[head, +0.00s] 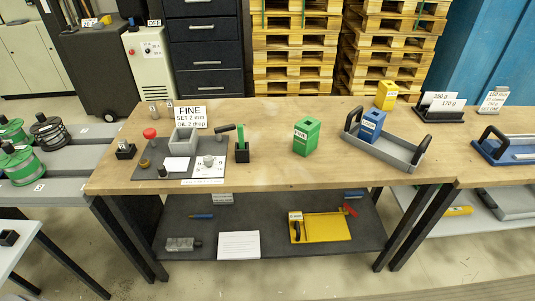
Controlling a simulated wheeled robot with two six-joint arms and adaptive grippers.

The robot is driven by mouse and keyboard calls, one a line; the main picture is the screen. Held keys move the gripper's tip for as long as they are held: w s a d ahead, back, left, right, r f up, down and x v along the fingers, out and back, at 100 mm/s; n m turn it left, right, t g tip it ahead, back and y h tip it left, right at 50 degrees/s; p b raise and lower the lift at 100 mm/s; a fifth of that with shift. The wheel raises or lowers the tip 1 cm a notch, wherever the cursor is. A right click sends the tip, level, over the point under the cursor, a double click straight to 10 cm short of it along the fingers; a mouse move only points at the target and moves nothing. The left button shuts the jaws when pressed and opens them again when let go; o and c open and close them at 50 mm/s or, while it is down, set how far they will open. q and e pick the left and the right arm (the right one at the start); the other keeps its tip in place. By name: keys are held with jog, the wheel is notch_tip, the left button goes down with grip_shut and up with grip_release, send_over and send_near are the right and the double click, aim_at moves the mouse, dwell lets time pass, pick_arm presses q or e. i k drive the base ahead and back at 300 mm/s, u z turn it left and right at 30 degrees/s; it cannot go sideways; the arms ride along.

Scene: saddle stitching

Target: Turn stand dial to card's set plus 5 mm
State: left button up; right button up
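The card (189,117) stands at the back of the wooden table and reads "FINE", "SET 2 mm", "OIL 2 drop". In front of it lies a dark grey mat (150,171) with a grey open box (184,139). A small grey round knob (208,161), which looks like the stand dial, sits on a white labelled plate at the mat's right. The marks around it are too small to read. A red round-topped piece (150,133) stands at the mat's left. Neither of my grippers is in view.
A black holder with a green handle (242,152) stands right of the mat. A green box (306,137), a blue box (372,125) in a grey tray (412,158) and a yellow box (386,95) stand farther right. The table's front middle is clear.

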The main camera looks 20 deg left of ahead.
aim_at(208, 159)
jog(key=z, duration=0.55)
jog(key=i, duration=1.05)
jog(key=u, duration=1.15)
